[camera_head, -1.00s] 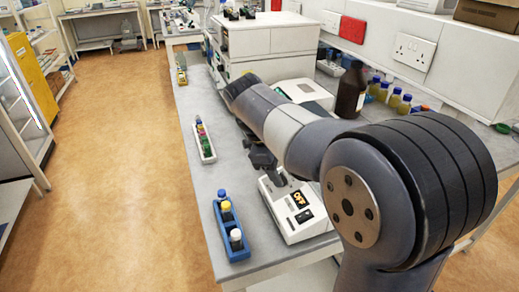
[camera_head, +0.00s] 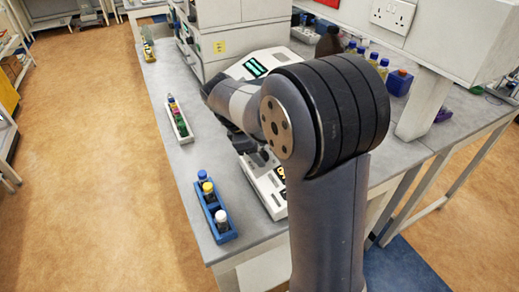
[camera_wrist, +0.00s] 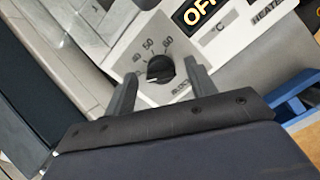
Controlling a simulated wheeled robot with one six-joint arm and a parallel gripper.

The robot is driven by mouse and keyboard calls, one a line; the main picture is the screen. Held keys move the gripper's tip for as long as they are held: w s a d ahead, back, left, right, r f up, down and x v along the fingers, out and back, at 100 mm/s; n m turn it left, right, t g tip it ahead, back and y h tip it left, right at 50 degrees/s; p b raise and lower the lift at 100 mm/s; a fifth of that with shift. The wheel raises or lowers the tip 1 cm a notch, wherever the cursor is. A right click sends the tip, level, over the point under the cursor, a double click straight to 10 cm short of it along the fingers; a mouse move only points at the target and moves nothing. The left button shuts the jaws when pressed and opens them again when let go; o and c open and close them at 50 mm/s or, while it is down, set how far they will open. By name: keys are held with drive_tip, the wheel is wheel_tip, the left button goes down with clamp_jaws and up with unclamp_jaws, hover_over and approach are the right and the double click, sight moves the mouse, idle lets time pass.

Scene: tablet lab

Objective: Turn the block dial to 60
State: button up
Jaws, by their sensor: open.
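The block dial (camera_wrist: 160,68) is a small dark round knob on a white panel, with 40, 50 and 60 printed around it in the wrist view. I cannot tell for sure which mark its pointer faces. My gripper (camera_wrist: 160,75) is open, its two dark fingers on either side of the dial in the picture, with gaps between them and the knob. The white block heater (camera_head: 268,195) stands near the bench's front in the head view, partly behind my arm. The dial is hidden in the head view.
A blue rack (camera_head: 220,237) with several capped bottles stands left of the heater, near the bench edge. A white rack (camera_head: 182,127) of coloured tubes is farther back. Another white instrument (camera_head: 262,64) with a green display stands behind. The floor at left is clear.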

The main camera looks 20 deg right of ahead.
drive_tip(key=shift+d+f, duration=0.1)
drive_tip(key=shift+f, duration=0.1)
drive_tip(key=c, duration=1)
drive_tip(key=shift+o, duration=0.2)
